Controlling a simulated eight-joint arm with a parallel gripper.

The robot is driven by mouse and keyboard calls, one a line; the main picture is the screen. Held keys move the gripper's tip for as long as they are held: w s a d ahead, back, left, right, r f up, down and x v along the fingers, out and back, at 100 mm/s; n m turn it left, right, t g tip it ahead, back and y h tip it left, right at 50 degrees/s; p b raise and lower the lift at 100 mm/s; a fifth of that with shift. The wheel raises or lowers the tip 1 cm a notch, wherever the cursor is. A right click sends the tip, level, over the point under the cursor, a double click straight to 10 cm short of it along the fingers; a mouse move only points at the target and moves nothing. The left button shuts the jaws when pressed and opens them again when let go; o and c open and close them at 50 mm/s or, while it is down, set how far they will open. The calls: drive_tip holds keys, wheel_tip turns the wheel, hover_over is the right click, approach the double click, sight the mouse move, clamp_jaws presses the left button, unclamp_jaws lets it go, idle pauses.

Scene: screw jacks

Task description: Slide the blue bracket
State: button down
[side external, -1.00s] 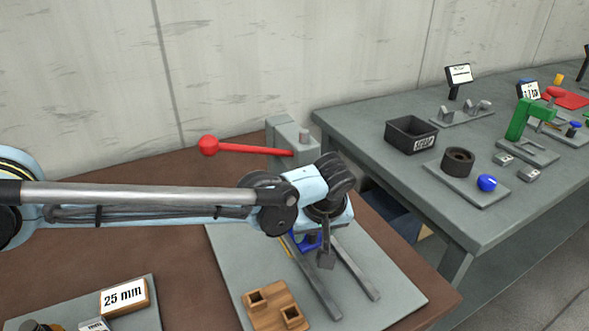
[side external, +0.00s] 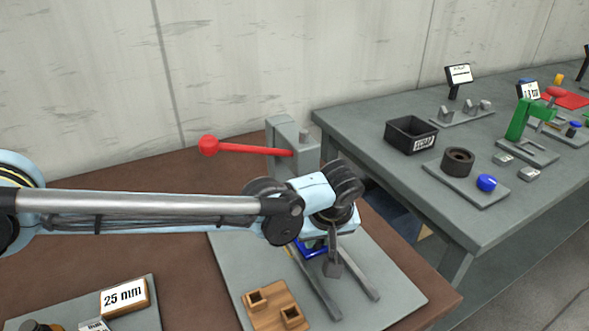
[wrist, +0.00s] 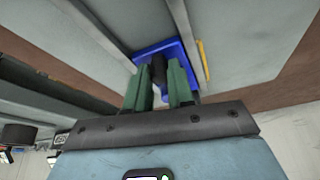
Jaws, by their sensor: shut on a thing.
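The blue bracket (side external: 309,252) sits between two parallel grey rails on a grey plate, partly hidden behind my gripper (side external: 333,268). In the wrist view the blue bracket (wrist: 180,50) shows as a blue base with a dark upright post (wrist: 158,68). The green fingers of my gripper (wrist: 162,86) are on either side of this post and shut on it. A yellow strip (wrist: 203,60) runs beside one rail, next to the bracket.
A wooden block with two square sockets (side external: 275,307) lies near the front of the plate. A grey press with a red lever (side external: 250,147) stands behind. A "25 mm" sign (side external: 124,297) is at front left. The rails (side external: 357,276) are clear in front of the bracket.

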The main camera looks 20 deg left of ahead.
drive_tip(key=s+d, duration=0.9)
drive_tip(key=shift+s+d, duration=0.1)
drive_tip(key=c, duration=1)
unclamp_jaws()
drive_tip(key=v, duration=1.2)
drive_tip(key=shift+r, duration=0.1)
